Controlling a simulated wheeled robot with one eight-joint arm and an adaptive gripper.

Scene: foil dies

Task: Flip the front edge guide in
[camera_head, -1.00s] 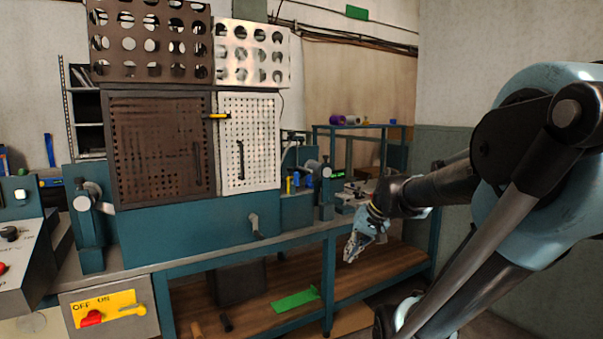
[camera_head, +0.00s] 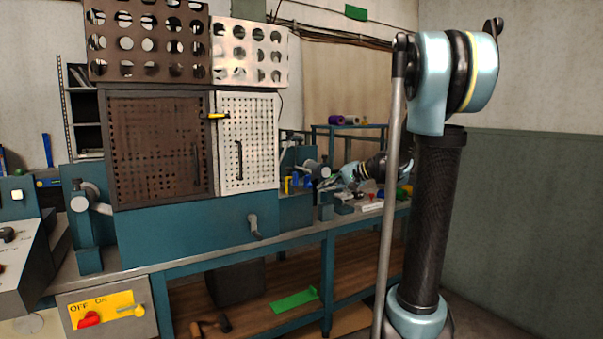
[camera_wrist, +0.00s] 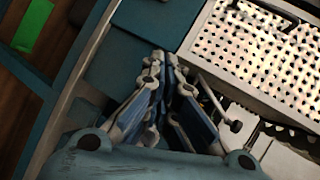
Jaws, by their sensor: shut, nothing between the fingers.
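My gripper (camera_head: 328,183) is at the right end of the machine, low over the bench top in the head view. In the wrist view its fingers (camera_wrist: 166,58) are together with nothing between them. A thin grey rod with a dark knob (camera_wrist: 235,126) lies just right of the fingers in the wrist view; I cannot tell for sure whether it is the front edge guide. The white perforated panel (camera_head: 248,143) with a dark handle is left of my gripper, and it also shows at the upper right of the wrist view (camera_wrist: 250,42). The fingers hide part of the machine's edge.
A brown perforated panel (camera_head: 160,150) stands beside the white one. A crank handle (camera_head: 255,228) sticks out from the machine's front. Small blue and yellow parts (camera_head: 293,184) stand close to my gripper. A green sheet (camera_head: 295,299) lies on the lower shelf. A control box (camera_head: 105,308) is at lower left.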

